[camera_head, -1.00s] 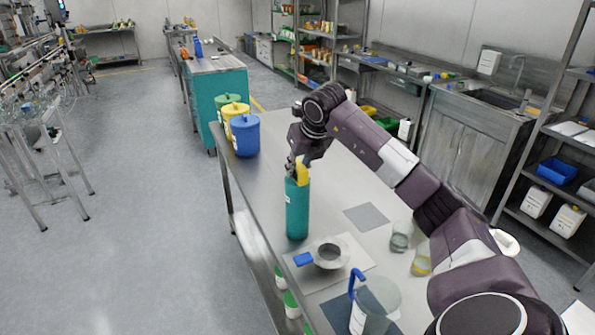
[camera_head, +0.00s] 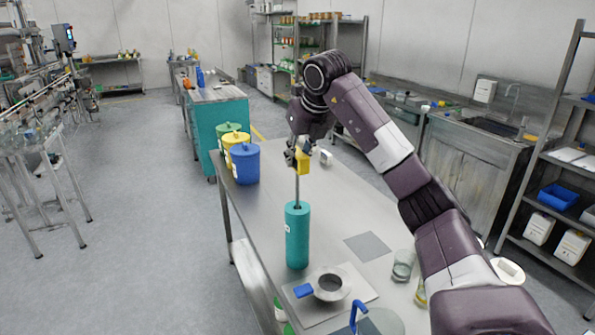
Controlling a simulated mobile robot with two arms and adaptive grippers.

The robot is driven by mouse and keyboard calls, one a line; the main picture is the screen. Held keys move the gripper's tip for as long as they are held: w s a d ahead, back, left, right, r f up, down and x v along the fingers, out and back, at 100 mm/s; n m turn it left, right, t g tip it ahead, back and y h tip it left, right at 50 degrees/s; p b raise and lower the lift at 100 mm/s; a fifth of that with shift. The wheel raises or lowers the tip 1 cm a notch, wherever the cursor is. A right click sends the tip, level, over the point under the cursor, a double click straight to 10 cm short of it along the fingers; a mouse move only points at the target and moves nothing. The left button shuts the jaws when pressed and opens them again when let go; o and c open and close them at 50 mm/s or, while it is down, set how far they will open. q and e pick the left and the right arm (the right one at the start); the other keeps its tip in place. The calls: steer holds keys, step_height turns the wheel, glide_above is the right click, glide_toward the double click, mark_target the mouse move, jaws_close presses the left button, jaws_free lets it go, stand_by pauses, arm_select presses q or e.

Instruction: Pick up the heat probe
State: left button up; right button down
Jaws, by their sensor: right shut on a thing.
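The heat probe (camera_head: 303,160) has a yellow handle and a thin grey metal rod pointing down. My right gripper (camera_head: 299,156) is shut on its yellow handle, above the steel table. The teal cylindrical holder (camera_head: 297,236) stands upright on the table below. The rod's lower end is at the dark opening in the holder's top; I cannot tell whether the tip is still inside. My left gripper is not in view.
Blue (camera_head: 245,162), yellow and green lidded containers stand at the table's far left corner. A glass beaker (camera_head: 403,265) stands at right.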

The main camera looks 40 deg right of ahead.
step_height(320, 180, up, 36)
steer(key=p, duration=1.6)
steer(key=shift+p, duration=0.3)
stand_by(0.7)
